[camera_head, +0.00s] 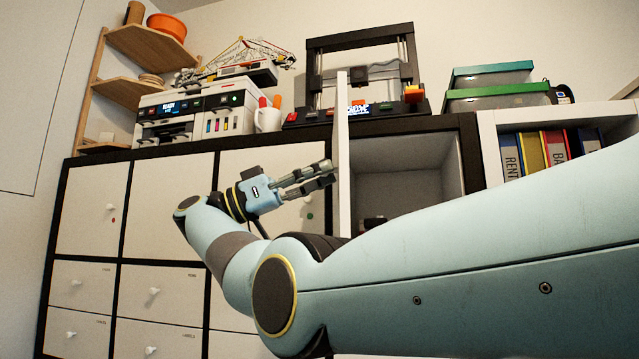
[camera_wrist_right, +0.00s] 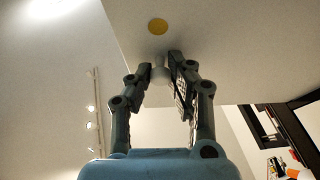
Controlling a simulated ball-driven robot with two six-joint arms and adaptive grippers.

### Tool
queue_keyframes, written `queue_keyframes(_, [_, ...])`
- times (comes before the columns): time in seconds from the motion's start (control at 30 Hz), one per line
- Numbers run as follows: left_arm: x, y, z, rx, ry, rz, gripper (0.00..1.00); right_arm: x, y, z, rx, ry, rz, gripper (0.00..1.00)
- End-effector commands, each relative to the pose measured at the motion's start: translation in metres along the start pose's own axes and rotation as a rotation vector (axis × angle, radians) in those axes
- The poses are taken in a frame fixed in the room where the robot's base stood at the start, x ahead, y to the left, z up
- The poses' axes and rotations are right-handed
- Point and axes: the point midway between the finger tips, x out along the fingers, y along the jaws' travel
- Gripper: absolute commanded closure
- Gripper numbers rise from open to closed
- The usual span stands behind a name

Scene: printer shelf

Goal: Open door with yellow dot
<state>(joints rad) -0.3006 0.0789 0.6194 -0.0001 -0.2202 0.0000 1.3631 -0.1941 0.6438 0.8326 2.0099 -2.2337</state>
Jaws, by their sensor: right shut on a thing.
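The door with the yellow dot is a white panel that stands swung out, seen nearly edge-on in the head view (camera_head: 342,130). Its face fills the upper part of the wrist view (camera_wrist_right: 225,45), with the yellow dot (camera_wrist_right: 158,26) above its pale knob (camera_wrist_right: 159,73). My right gripper (camera_head: 329,173) is at the left side of the door. In the right wrist view its fingers are closed around the knob. The open compartment (camera_head: 405,160) behind the door shows grey inside walls; its lower part is hidden by my right arm. My left gripper is out of view.
Closed white doors (camera_head: 165,205) and small drawers (camera_head: 82,285) lie to the left. A 3D printer (camera_head: 362,65), a white printer (camera_head: 205,108) and a mug (camera_head: 267,119) stand on top. Binders (camera_head: 530,155) fill the shelf to the right.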

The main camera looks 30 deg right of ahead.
Motion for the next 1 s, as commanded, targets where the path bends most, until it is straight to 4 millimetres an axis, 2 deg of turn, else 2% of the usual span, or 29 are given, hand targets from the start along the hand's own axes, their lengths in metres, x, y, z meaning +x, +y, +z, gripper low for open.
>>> queue_keyframes(0.27, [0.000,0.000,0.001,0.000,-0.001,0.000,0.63,0.000,0.000,0.001,-0.003,-0.002,0.000,1.00])
queue_keyframes(0.3, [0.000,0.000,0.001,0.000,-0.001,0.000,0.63,0.000,0.000,0.001,-0.002,-0.002,0.000,0.81])
queue_keyframes(0.5, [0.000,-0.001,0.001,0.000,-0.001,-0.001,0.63,0.000,0.000,0.001,-0.001,-0.001,0.000,0.57])
queue_keyframes(0.8, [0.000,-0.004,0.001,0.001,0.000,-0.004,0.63,0.002,0.000,-0.003,0.000,-0.001,0.000,0.57])
queue_keyframes(0.87, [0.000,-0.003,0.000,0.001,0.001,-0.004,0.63,0.004,0.000,-0.009,0.001,-0.001,0.000,0.57])
queue_keyframes(1.0, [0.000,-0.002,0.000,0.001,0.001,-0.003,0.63,0.014,0.000,-0.034,0.003,-0.003,0.002,0.57])
